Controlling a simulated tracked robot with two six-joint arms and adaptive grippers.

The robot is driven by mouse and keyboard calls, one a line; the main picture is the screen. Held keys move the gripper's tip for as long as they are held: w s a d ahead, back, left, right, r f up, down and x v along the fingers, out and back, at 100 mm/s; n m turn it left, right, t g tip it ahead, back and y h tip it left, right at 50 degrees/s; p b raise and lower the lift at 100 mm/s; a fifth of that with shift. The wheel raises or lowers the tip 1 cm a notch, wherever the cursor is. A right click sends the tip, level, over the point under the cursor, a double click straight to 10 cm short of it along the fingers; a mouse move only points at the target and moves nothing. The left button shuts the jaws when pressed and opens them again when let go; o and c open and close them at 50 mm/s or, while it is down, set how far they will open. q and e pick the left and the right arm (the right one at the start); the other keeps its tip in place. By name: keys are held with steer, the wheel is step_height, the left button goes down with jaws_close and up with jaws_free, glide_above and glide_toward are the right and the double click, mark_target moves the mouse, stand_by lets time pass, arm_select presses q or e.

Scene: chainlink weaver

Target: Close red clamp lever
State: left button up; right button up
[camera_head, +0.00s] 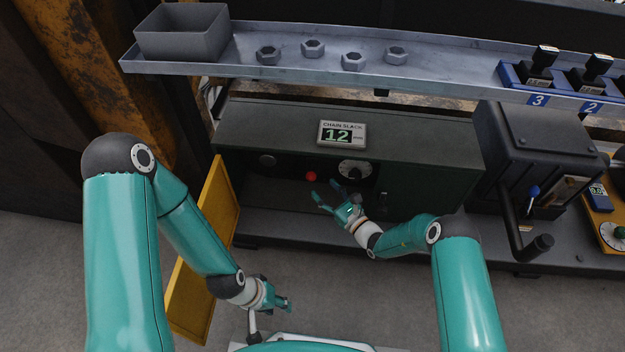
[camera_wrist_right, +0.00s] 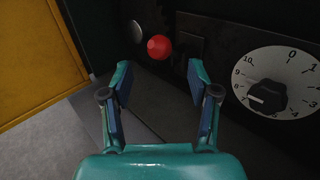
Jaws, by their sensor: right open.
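A red round knob (camera_head: 311,176) sits on the dark front of the machine; its lever shape cannot be made out. In the right wrist view the red knob (camera_wrist_right: 159,47) stands out from the panel, just beyond and between my open fingertips. My right gripper (camera_head: 327,193) is open and empty in front of the panel, with its fingers (camera_wrist_right: 160,75) apart and not touching the knob. My left gripper (camera_head: 284,304) is low, near my base and away from the panel; its jaws are too small to read.
A white dial (camera_wrist_right: 275,80) with a black pointer knob lies right of the red knob, and a grey round button (camera_wrist_right: 136,31) lies left. A yellow door (camera_head: 205,255) hangs open at the left. A display (camera_head: 342,134) reads 12. A crank handle (camera_head: 525,240) juts out at the right.

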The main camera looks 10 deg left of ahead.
mark_target(314, 179)
steer(key=b+x, duration=0.2)
steer(key=x, duration=0.4)
steer(key=shift+f, duration=0.2)
steer(key=shift+w+a+r+b, duration=0.15)
steer(key=shift+w+a+b, duration=0.15)
steer(key=shift+w+a, duration=0.15)
steer(key=shift+s, duration=0.1)
jaws_close()
steer(key=shift+d, duration=0.2)
steer(key=shift+a, duration=0.2)
